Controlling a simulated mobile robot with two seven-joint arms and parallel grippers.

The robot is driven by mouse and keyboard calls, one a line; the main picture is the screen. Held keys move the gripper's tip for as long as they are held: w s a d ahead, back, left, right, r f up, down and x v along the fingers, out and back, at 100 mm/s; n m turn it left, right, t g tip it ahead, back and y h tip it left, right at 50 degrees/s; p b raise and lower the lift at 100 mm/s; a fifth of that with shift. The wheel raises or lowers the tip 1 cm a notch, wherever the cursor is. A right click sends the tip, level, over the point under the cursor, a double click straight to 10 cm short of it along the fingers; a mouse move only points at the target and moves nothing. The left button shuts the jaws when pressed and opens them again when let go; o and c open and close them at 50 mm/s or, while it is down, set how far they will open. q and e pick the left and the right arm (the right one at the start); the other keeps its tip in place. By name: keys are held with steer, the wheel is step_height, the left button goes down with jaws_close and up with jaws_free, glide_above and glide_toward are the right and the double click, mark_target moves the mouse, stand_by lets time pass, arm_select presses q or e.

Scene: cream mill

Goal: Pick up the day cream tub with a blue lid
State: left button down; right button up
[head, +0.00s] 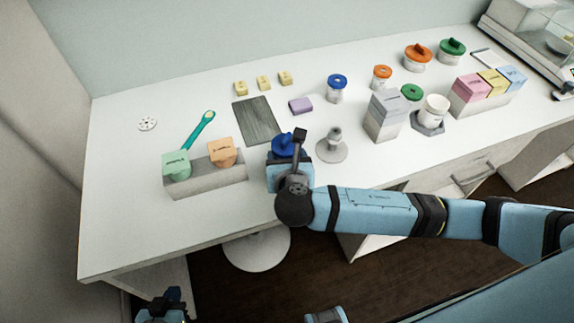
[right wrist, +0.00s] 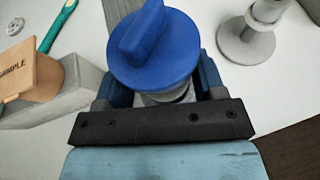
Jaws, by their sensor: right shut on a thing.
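A tub with a blue lid (head: 283,146) is at the front of the table, in my right gripper (head: 288,163). In the right wrist view its round blue lid (right wrist: 155,50) has a raised bar grip, and a little of the pale tub body (right wrist: 170,96) shows below it. My right gripper (right wrist: 165,92) is shut on this tub, one finger on each side. I cannot tell whether the tub touches the table. A second blue-lidded tub (head: 337,90) stands further back. My left gripper (head: 168,304) is at the bottom left, below the table's front edge; its jaws are unclear.
A grey holder (head: 210,183) with green and orange sample pieces stands to the left. A round-based metal stand (head: 333,149) is close on the right. A grey box (head: 385,118) and several orange- and green-lidded tubs stand further right. A white stool (head: 257,251) is below the front edge.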

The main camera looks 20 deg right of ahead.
arm_select(q)
steer(key=shift+r+p, duration=0.45)
steer(key=shift+r, duration=0.15)
arm_select(e)
step_height(320, 180, up, 16)
steer(key=shift+f, duration=0.1)
